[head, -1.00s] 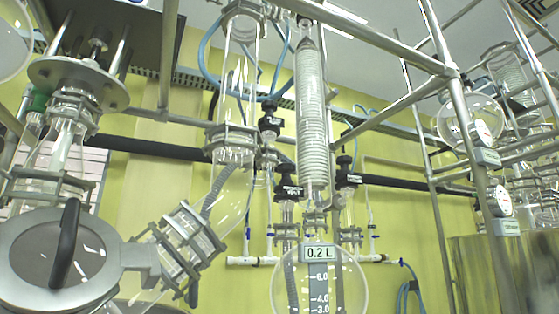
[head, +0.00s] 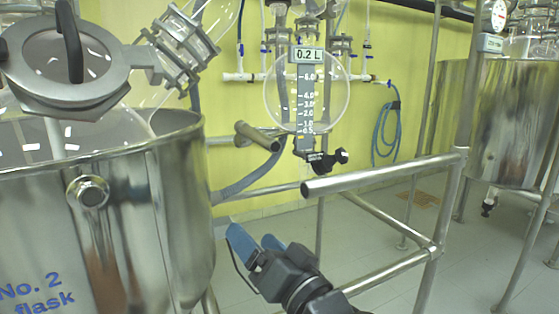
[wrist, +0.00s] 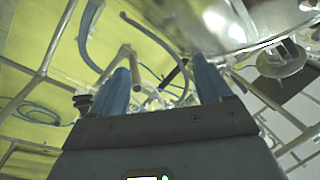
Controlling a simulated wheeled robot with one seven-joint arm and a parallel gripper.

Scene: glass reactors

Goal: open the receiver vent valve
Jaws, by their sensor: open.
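In the wrist view my gripper (wrist: 160,66) is open, with no object gripped.
A large steel vessel (head: 170,220) marked "No. 2 flask" stands close on the left. A steel rail (head: 385,177) of the frame runs right of my gripper. Another steel vessel (head: 500,125) stands at right. Blue hose (head: 387,130) hangs on the yellow wall.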

